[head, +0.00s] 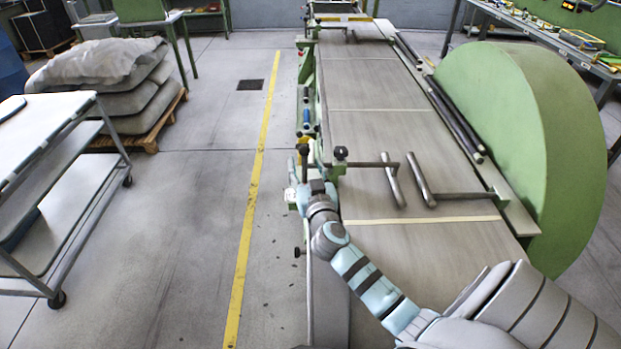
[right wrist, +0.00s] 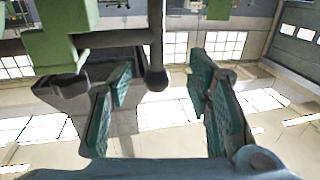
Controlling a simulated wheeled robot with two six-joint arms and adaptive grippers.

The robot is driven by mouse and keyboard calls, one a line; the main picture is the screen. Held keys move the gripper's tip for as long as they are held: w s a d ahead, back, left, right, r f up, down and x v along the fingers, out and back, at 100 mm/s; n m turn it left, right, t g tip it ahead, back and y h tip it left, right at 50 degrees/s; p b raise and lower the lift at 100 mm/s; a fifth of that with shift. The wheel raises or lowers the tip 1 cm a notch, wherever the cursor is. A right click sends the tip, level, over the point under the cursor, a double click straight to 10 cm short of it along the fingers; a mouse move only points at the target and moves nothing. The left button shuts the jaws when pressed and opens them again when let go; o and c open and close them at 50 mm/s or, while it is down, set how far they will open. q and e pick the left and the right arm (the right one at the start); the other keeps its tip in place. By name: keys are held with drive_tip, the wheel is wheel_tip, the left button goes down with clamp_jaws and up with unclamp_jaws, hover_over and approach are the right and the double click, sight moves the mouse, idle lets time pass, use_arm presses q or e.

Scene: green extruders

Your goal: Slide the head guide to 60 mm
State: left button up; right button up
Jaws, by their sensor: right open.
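A guide (head: 393,183) with a dark bar on a rod reaches over the grey belt (head: 377,138) from its left edge. A matching bar (head: 420,180) on a rod comes from the right edge; a gap separates the two bars. A black knob (head: 341,152) stands on the left guide's green bracket. My right gripper (head: 303,172) is at the belt's left edge, beside this bracket. In the right wrist view my right gripper (right wrist: 160,88) is open. A dark ball-ended lever (right wrist: 156,78) hangs between or just beyond its fingertips; contact is unclear. I see no scale reading.
A large green drum cover (head: 510,130) stands right of the belt. Loose dark rods (head: 445,110) lie along the right edge. A grey cart (head: 50,170) and sacks on a pallet (head: 110,90) stand left. The floor around the yellow line (head: 250,200) is clear.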

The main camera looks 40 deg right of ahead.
drive_tip(key=v, duration=0.7)
drive_tip(key=shift+s+a, duration=0.2)
drive_tip(key=shift+s, duration=0.1)
drive_tip(key=shift+r, duration=0.1)
